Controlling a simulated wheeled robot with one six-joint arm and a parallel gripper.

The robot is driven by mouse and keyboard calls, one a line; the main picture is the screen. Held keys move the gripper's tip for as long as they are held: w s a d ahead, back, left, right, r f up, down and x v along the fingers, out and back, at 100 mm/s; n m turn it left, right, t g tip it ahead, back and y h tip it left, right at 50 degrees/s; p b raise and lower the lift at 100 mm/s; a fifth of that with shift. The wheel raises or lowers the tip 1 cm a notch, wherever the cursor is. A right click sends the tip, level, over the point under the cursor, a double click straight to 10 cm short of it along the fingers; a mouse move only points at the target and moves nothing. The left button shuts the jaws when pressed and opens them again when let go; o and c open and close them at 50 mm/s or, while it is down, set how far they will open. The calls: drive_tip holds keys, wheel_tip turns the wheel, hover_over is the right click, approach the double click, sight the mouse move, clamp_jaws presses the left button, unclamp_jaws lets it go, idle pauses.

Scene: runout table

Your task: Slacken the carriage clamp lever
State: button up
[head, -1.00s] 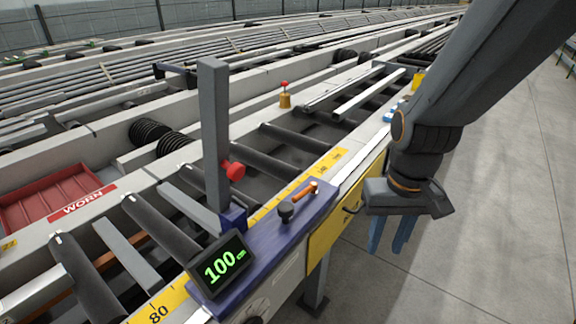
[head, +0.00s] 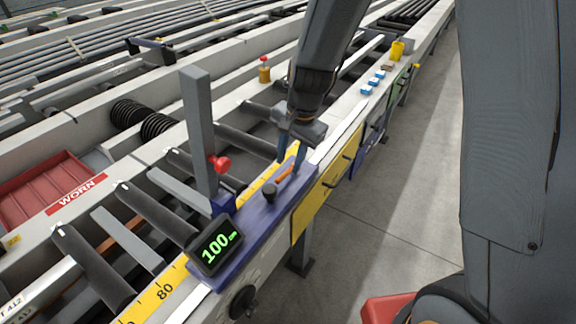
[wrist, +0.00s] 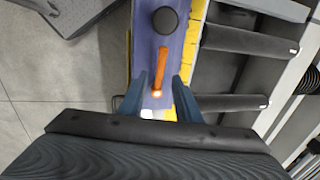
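The orange clamp lever (head: 285,174) lies on top of the purple carriage (head: 262,226). In the wrist view the lever (wrist: 162,68) runs lengthwise along the carriage, with a bright spot at its near end. A round black knob (head: 269,190) stands at its far end, and it also shows in the wrist view (wrist: 164,20). My gripper (head: 291,152) is over the lever, pointing down. Its blue fingers (wrist: 160,84) are apart, one on each side of the lever, with visible gaps. Whether the fingertips reach down to lever height, I cannot tell.
A grey upright stop (head: 197,130) with a red knob (head: 220,164) rises beside the carriage. A yellow scale (head: 160,292) runs along the rail. Blue blocks (head: 372,82) and a yellow cup (head: 397,49) stand farther along.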

sight(287, 172)
drive_tip(key=shift+w+a+f, duration=0.1)
drive_tip(key=shift+a+f, duration=0.05)
drive_tip(key=shift+f, duration=0.75)
drive_tip(key=shift+w+a+f, duration=0.1)
drive_tip(key=shift+f, duration=0.8)
drive_tip(key=shift+c, duration=0.3)
clamp_jaws()
